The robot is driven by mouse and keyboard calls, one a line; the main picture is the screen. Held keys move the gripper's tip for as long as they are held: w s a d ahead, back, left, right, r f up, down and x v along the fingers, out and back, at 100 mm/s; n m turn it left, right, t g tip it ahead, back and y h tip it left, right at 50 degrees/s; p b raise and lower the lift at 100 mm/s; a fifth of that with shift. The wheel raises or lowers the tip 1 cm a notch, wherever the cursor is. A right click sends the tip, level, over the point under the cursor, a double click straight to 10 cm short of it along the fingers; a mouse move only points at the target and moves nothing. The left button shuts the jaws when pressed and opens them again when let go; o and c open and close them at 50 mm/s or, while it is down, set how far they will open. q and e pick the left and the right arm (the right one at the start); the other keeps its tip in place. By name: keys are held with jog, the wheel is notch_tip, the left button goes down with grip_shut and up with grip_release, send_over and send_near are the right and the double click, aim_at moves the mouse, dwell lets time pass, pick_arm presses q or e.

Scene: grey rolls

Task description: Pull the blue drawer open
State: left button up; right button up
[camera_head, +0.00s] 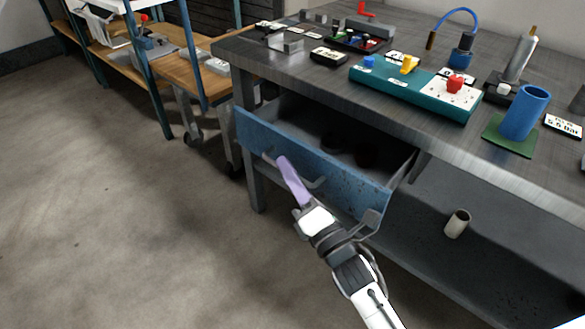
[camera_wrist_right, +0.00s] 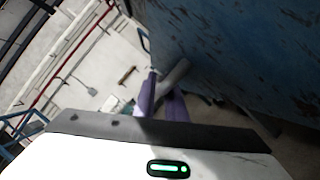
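The blue drawer (camera_head: 340,182) is under the grey workbench and stands out from it, with its dark inside showing. Its grey handle (camera_head: 317,184) is on the front face. My right gripper (camera_head: 285,165) has purple fingers and is at the handle, in front of the drawer face. In the right wrist view the grey handle (camera_wrist_right: 174,76) passes between the two purple fingers (camera_wrist_right: 162,102), which look closed around it. The blue drawer front (camera_wrist_right: 245,45) fills the upper right there. My left gripper is not in view.
Dark round items (camera_head: 366,155) lie in the drawer. The bench top (camera_head: 300,75) carries a teal board (camera_head: 415,88), a blue cup (camera_head: 525,112) and other small parts. The floor (camera_head: 120,220) at left is clear.

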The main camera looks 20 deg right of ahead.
jog(key=shift+o, duration=0.4)
jog(key=p+v, duration=0.1)
jog(key=v, duration=0.9)
jog(key=shift+s, duration=0.15)
jog(key=shift+d+f, duration=0.1)
jog(key=shift+d, duration=0.05)
jog(key=s+a+f+m+g, duration=0.1)
jog(key=s+f+m+g, duration=0.4)
jog(key=m, duration=0.7)
jog(key=s+f+m+g+h, duration=0.1)
jog(key=s+f+m+g, duration=0.4)
jog(key=s+f+m, duration=0.4)
jog(key=f+m, duration=0.1)
jog(key=m, duration=0.3)
jog(key=shift+s+a+g, duration=0.15)
jog(key=shift+a+g, duration=0.15)
jog(key=shift+a, duration=0.1)
